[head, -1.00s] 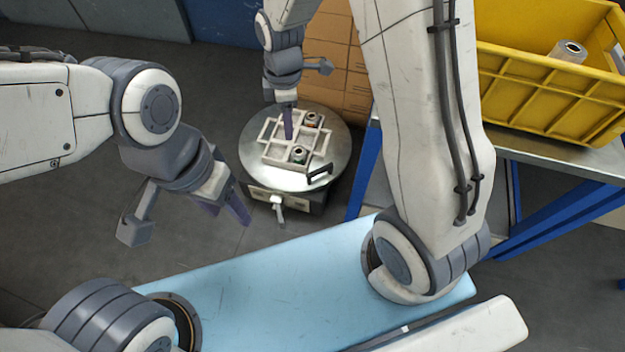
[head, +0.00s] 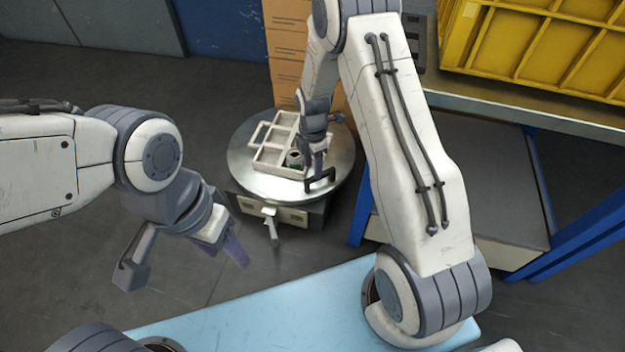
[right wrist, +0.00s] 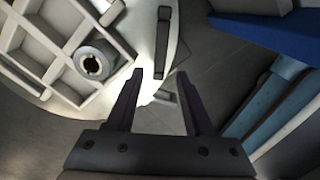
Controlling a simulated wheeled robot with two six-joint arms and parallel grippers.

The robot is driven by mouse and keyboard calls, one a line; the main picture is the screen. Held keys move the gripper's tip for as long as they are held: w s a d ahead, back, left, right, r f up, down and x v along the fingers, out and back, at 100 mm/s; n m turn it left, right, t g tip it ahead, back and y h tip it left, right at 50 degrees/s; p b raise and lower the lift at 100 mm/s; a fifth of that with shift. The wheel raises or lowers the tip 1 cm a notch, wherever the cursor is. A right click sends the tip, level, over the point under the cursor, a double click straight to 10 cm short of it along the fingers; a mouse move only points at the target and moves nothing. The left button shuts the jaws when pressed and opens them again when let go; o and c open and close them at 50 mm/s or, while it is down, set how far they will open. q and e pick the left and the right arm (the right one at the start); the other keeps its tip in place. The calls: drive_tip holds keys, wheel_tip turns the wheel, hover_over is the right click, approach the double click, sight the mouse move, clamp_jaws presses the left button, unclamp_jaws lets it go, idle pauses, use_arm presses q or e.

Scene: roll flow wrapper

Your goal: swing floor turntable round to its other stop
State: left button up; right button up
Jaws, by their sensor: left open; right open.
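The floor turntable (head: 240,162) is a round grey metal disc on a dark base, in the middle of the head view. It bears a white compartment tray (head: 262,150) with a roll (head: 294,158) in it; the roll also shows in the right wrist view (right wrist: 92,62). A black handle (head: 322,183) stands at the disc's near right edge. My right gripper (head: 313,172) is open just above the handle. In the right wrist view the handle (right wrist: 163,50) appears beyond and between the open fingertips (right wrist: 160,75). My left gripper (head: 238,250) is open and empty, left of the turntable.
A light lever (head: 270,220) sticks out of the turntable base's front. Cardboard boxes (head: 285,55) stand behind. A table with blue legs (head: 580,225) and a yellow crate (head: 540,45) is at right. A light-blue surface (head: 250,318) lies in front. The floor at left is clear.

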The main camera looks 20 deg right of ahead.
sight(313, 177)
wheel_tip(313, 177, down, 4)
drive_tip(key=shift+f+b, duration=0.15)
drive_tip(key=shift+b, duration=0.75)
clamp_jaws()
idle(0.7)
